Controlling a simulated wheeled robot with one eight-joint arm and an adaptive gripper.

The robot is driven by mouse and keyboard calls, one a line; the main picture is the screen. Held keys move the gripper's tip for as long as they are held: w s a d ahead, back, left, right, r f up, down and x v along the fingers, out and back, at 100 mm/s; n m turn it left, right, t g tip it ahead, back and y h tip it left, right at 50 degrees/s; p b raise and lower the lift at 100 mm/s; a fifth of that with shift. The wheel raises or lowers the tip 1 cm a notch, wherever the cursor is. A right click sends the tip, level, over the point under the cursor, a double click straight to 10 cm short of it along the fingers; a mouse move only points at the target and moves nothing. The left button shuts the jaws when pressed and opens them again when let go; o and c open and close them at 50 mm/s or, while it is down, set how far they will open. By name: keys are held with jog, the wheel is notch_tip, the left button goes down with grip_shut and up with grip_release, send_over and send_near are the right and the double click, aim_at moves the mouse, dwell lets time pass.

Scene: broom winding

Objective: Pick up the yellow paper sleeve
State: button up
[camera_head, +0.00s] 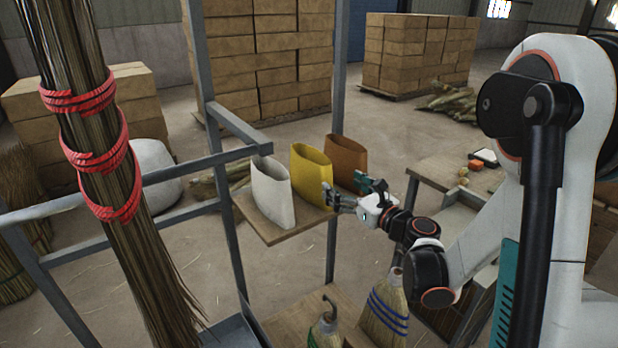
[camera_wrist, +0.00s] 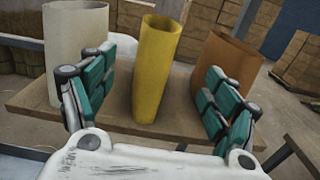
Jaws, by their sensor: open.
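The yellow paper sleeve (camera_head: 311,174) stands upright on a small wooden shelf (camera_head: 261,232), between a white sleeve (camera_head: 272,190) on its left and a brown sleeve (camera_head: 346,160) on its right. In the wrist view the yellow sleeve (camera_wrist: 156,70) rises narrow side on, with its open top upward. My gripper (camera_head: 345,196) is at the shelf's right side, close to the yellow sleeve. In the wrist view my gripper (camera_wrist: 158,98) has its teal fingers spread wide, one on each side of the yellow sleeve, with gaps showing. The gripper is empty.
The white sleeve (camera_wrist: 76,50) is close behind the left finger and the brown sleeve (camera_wrist: 228,68) close behind the right finger. Grey metal frame posts (camera_head: 231,235) surround the shelf. A large red-bound broom bundle (camera_head: 95,150) stands at left.

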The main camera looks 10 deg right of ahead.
aim_at(330, 177)
jog(key=x, duration=0.5)
jog(key=shift+b, duration=0.3)
jog(key=shift+a+b+x, duration=0.2)
jog(key=shift+b+x, duration=0.7)
jog(key=shift+x, duration=1.7)
jog(key=c, duration=1)
jog(key=shift+o, duration=0.2)
